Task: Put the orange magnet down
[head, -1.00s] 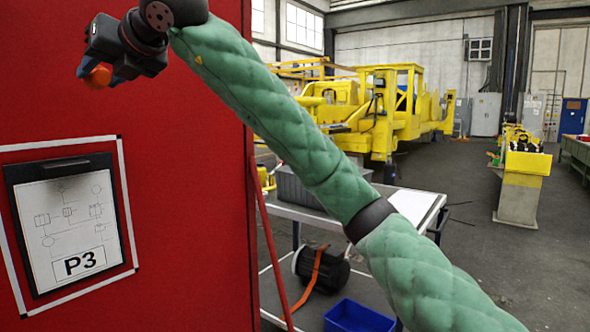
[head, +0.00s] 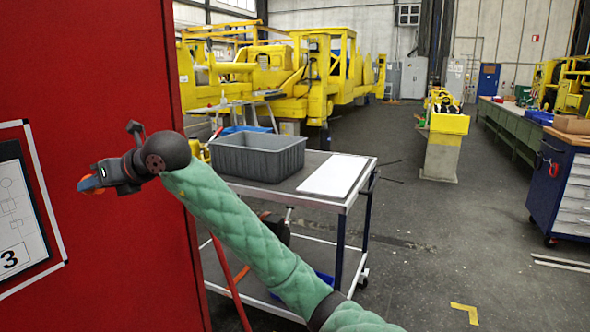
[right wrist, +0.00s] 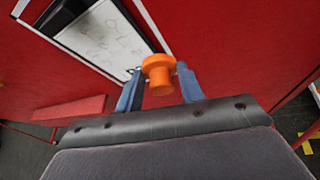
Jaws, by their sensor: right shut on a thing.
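The orange magnet (right wrist: 158,74) is a round knob with a wide cap, held between the two blue-grey fingers of my right gripper (right wrist: 158,88) in the right wrist view. In the head view the right gripper (head: 88,184) is in front of the red panel (head: 85,90), and a bit of orange shows at its fingertips. I cannot tell whether the magnet touches the panel. The framed paper sheet (head: 18,215) is on the panel, left of and below the gripper; it also shows in the right wrist view (right wrist: 105,40). My left gripper is not in view.
A cart (head: 345,205) stands right of the panel, with a grey bin (head: 258,158) and a white sheet (head: 335,174) on top. A blue drawer cabinet (head: 560,190) is at the far right. Yellow machinery stands behind.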

